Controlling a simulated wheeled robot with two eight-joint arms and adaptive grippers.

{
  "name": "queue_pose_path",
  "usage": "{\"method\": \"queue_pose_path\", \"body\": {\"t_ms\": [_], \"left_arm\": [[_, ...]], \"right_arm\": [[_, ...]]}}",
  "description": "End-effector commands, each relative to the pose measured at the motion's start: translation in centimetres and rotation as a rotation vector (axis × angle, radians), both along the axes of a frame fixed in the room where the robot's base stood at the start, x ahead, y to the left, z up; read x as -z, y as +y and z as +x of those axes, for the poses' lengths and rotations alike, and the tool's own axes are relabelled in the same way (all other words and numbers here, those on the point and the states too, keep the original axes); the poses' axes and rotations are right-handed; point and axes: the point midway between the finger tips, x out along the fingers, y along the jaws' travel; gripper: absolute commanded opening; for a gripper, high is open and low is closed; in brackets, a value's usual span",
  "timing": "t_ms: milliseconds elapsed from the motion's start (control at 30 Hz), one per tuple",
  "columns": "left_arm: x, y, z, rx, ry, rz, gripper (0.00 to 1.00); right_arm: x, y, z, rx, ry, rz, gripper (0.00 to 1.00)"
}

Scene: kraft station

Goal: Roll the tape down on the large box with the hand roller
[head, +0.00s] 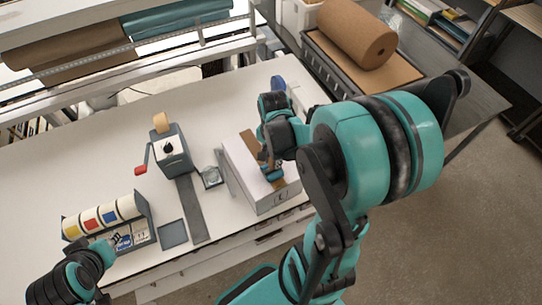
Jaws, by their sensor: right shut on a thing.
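The large box (252,193) is white and stands on the worktable, right of its middle. A strip of brown tape (249,143) runs along its top and shows again near its front edge. My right gripper (270,172) points down over the box top, on the tape line. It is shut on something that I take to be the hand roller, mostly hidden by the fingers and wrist. I cannot tell whether the roller touches the tape. My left gripper (97,270) is at the lower left, near the label rolls; its fingers are too unclear to read.
A grey tape dispenser (172,151) with a red-handled crank stands left of the box. A label-roll holder (142,218) sits at the table's left front. A small dark tray (172,234) lies between them. A brown paper roll (356,34) is on the back right bench.

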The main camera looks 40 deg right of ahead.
Motion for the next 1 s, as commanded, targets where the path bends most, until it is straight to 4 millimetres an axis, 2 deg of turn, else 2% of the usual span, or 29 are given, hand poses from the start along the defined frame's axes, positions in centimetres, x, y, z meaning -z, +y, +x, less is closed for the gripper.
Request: {"method": "queue_pose_path", "body": {"t_ms": [300,1000], "left_arm": [[0.1,0.0,0.0,0.000,0.000,0.000,0.29],[-0.4,0.0,0.0,0.000,0.000,0.000,0.29]], "right_arm": [[0.3,0.3,-1.8,0.001,0.000,0.000,0.03],[0.1,0.6,-4.4,0.000,0.000,0.000,0.03]]}}
